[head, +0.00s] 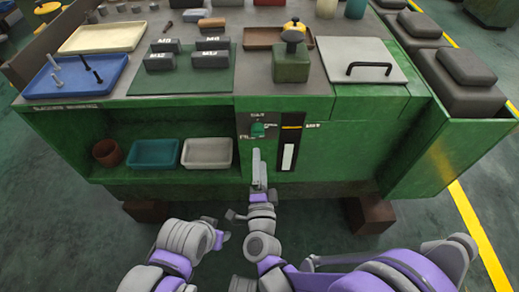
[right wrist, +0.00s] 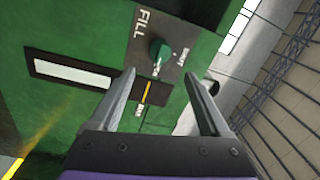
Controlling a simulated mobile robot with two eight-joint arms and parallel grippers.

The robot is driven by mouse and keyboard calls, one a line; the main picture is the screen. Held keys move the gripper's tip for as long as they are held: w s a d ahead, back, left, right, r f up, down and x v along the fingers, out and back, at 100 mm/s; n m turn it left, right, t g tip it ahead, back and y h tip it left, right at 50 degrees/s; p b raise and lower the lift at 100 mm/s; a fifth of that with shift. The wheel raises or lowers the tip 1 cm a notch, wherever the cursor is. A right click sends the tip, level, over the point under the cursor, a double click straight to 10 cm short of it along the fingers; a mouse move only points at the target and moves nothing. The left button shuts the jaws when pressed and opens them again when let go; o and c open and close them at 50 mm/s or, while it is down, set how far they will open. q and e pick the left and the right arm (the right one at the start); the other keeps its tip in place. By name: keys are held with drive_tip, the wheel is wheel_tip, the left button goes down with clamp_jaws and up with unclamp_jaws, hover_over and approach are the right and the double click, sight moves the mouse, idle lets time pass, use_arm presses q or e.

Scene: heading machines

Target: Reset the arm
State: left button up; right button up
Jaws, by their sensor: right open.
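My right gripper (head: 258,168) is in front of the green machine's front face, below the small control panel. In the right wrist view the two fingers of the right gripper (right wrist: 172,95) are apart with nothing between them. Beyond them is a green knob (right wrist: 159,53) on a dark panel marked FILL; the knob (head: 257,130) also shows in the head view. I cannot tell whether the fingertips touch the panel.
The green machine (head: 330,150) has an open shelf with a blue bin (head: 155,153), a white bin (head: 207,152) and a brown pot (head: 107,152). A blue tray (head: 73,86) and a square lid with a black handle (head: 362,72) are on top. Floor is clear at lower left.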

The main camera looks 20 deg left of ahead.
drive_tip(key=shift+s+d, duration=0.15)
drive_tip(key=shift+s, duration=0.4)
